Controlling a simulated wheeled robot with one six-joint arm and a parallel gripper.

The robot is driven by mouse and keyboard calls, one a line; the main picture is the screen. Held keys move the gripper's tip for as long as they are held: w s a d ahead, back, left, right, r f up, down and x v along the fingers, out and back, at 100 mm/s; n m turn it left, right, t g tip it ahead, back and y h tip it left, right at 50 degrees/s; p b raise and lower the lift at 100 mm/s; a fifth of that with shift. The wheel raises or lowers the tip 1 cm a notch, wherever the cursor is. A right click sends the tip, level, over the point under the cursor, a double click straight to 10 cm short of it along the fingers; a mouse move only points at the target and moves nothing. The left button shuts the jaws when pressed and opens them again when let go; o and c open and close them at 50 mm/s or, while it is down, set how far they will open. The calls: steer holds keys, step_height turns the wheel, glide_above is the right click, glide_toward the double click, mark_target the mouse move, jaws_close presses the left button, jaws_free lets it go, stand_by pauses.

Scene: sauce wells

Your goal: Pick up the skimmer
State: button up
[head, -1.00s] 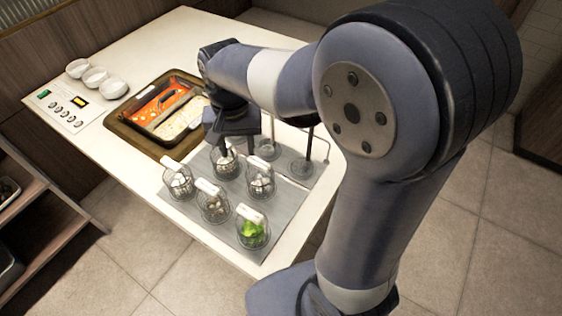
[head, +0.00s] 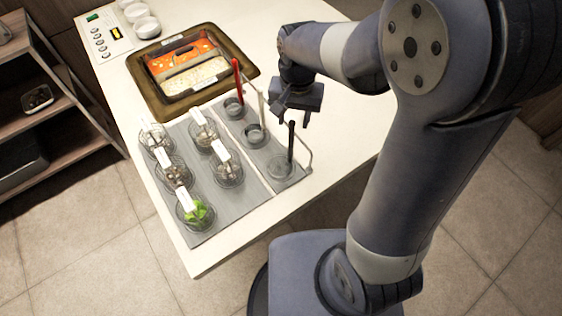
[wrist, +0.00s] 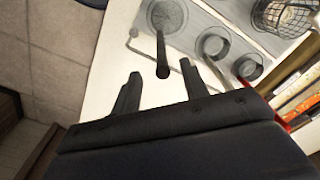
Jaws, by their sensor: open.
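The skimmer stands upright at the near right end of the utensil rack, with a black handle (head: 291,138) and a round mesh head (head: 281,168) low down. In the wrist view its mesh disc (wrist: 167,14) is at the top, and its black handle tip points toward me. My gripper (head: 293,119) is open and empty, over the counter's right part, just beyond the skimmer's handle in the head view. In the wrist view the handle tip lies between the two fingers of my gripper (wrist: 160,71); the depth between them is unclear.
Two other utensils stand in line, one with a red handle (head: 237,75) and one with a pale handle (head: 262,105). A thin wire rail runs beside them. Several wire baskets (head: 228,168) stand on the grey mat. A sauce tray (head: 150,98) lies farther back. The counter's right side is clear.

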mark_target(291, 136)
step_height(291, 136, down, 5)
steer(key=shift+w+a+p, duration=0.15)
steer(key=shift+p, duration=0.15)
jaws_close()
stand_by(0.4)
